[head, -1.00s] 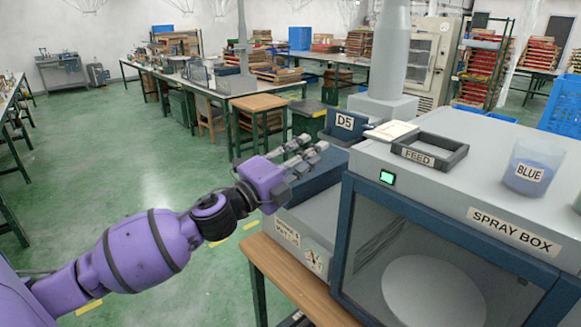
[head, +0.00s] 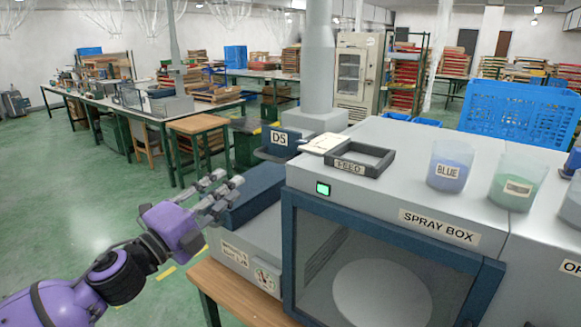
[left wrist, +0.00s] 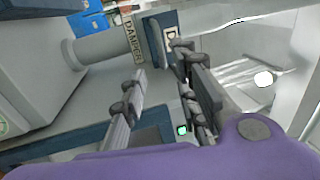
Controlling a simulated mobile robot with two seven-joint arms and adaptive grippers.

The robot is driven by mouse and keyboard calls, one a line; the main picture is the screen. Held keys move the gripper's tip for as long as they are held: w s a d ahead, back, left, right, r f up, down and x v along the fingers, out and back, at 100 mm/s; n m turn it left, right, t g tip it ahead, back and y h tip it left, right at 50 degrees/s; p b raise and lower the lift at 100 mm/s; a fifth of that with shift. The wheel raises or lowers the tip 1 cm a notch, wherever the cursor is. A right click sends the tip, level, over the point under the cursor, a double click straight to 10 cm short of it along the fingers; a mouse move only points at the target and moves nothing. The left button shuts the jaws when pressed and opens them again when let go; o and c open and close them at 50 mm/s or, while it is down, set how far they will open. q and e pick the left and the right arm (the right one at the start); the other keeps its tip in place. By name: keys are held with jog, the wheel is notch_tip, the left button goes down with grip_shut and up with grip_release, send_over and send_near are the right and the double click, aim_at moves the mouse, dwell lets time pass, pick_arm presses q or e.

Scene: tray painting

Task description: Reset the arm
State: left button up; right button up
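My left gripper (head: 222,190) is purple with grey fingers. In the head view it is at the lower left, in front of the left side of the spray box (head: 400,180). Its fingers are apart with nothing between them, as the left wrist view (left wrist: 165,95) also shows. My right gripper is in neither view. The spray box has a dark blue frame, a window with a pale round disc (head: 382,290) inside, and a lit green button (head: 323,188).
On the spray box stand an empty FEED tray (head: 388,156), a blue cup (head: 449,167) and a green cup (head: 515,182). A blue crate (head: 515,112) stands at the back right. Green floor is open at left.

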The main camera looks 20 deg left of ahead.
pick_arm(q)
jog(key=s+a+f+n+g+y, duration=0.1)
jog(key=s+f+n+y, duration=0.2)
jog(key=f, duration=0.7)
jog(key=s+a+f+n+g+y, duration=0.1)
jog(key=s+f+n+g, duration=0.15)
jog(key=f+n, duration=0.55)
jog(key=s+a+f+n+g+y, duration=0.1)
jog(key=s+f+n+y, duration=0.15)
jog(key=f, duration=0.95)
jog(key=s+d+f+n+g, duration=0.3)
jog(key=s+d+f, duration=0.3)
jog(key=s+f, duration=0.3)
jog(key=s+d+f+n+g+p, duration=0.1)
jog(key=s+d+f+n+g, duration=0.2)
jog(key=s+f, duration=0.7)
jog(key=s+d+n, duration=0.2)
jog(key=s+d, duration=0.1)
jog(key=s, duration=0.3)
jog(key=shift+s+d+f+p, duration=0.2)
jog(key=shift+s+f+p, duration=0.1)
jog(key=shift+s, duration=0.05)
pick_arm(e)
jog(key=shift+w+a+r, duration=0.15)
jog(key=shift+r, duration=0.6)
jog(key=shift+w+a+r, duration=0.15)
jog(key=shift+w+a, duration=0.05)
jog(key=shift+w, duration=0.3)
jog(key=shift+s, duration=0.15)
